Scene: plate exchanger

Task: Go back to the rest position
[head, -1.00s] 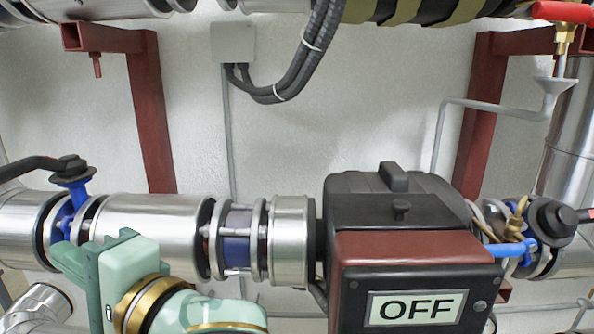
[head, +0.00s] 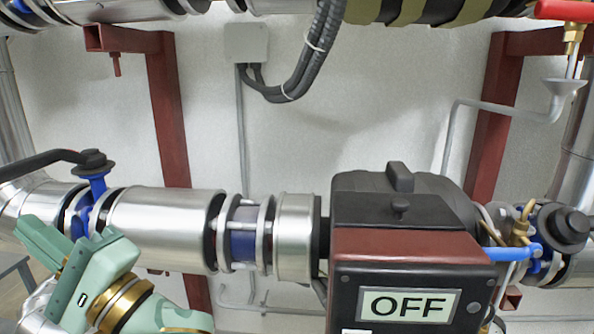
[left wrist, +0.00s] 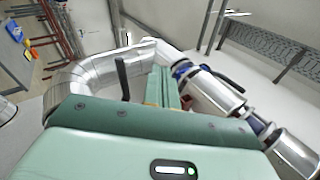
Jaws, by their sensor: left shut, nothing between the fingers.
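My left gripper (head: 45,240) is at the lower left of the head view, in front of and below the left blue valve (head: 92,190) with its black lever. The gripper is green with a gold ring at the wrist. It is shut and holds nothing. In the left wrist view the closed green fingers (left wrist: 162,88) point toward the silver pipes (left wrist: 215,95). Whether the gripper touches the pipe cannot be told from the head view. My right gripper is in neither view.
A black and maroon pump unit with an OFF display (head: 408,304) stands at the right. A silver pipe (head: 165,228) runs across the middle. Red-brown frame posts (head: 170,120) stand behind it. A blue-handled valve (head: 515,252) is at far right. White wall (head: 380,110) fills the back.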

